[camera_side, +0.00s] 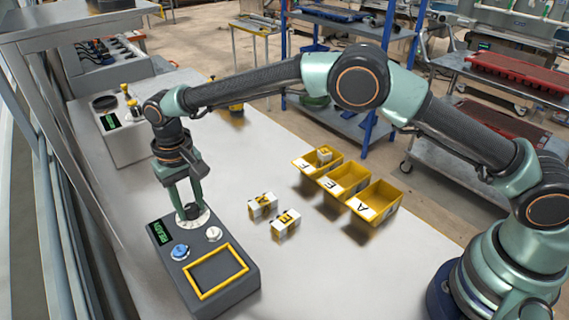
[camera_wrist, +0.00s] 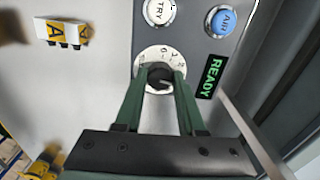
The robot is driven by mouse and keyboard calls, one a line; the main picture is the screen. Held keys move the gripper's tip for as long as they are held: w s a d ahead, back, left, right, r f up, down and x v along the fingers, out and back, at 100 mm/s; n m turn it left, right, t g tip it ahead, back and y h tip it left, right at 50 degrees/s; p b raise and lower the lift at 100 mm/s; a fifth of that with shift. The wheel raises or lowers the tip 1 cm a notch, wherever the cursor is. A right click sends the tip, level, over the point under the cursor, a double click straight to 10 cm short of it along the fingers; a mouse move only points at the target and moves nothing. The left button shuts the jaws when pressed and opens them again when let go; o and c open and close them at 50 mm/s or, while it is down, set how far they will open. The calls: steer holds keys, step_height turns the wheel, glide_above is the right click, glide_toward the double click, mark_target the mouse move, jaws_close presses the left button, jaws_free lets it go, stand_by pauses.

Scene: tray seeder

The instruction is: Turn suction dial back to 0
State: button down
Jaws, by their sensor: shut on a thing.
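The suction dial is a black knob (camera_wrist: 159,74) on a round white plate (camera_wrist: 146,60) with small printed marks, set in the grey control box. In the side view the white plate (camera_side: 201,221) shows at the box's far edge, under my gripper (camera_side: 188,212). My gripper points down, and in the wrist view its two green fingers (camera_wrist: 161,80) are shut on the knob, one on each side. The fingers cover part of the plate. I cannot tell which mark the knob points to.
The control box (camera_side: 243,283) has a green READY display (camera_side: 160,234), a blue AIR button (camera_side: 180,251), a white TRY button (camera_side: 214,233) and a yellow frame (camera_side: 190,284). Two lettered blocks (camera_side: 286,222) and several yellow bins (camera_side: 375,204) stand to the right. A second device (camera_side: 130,140) stands behind.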

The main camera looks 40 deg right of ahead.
steer(key=n, duration=0.5)
steer(key=shift+r+n, duration=0.1)
steer(key=shift+n, duration=0.2)
steer(key=n, duration=1.4)
steer(key=shift+n, duration=0.3)
steer(key=c, duration=0.5)
jaws_free()
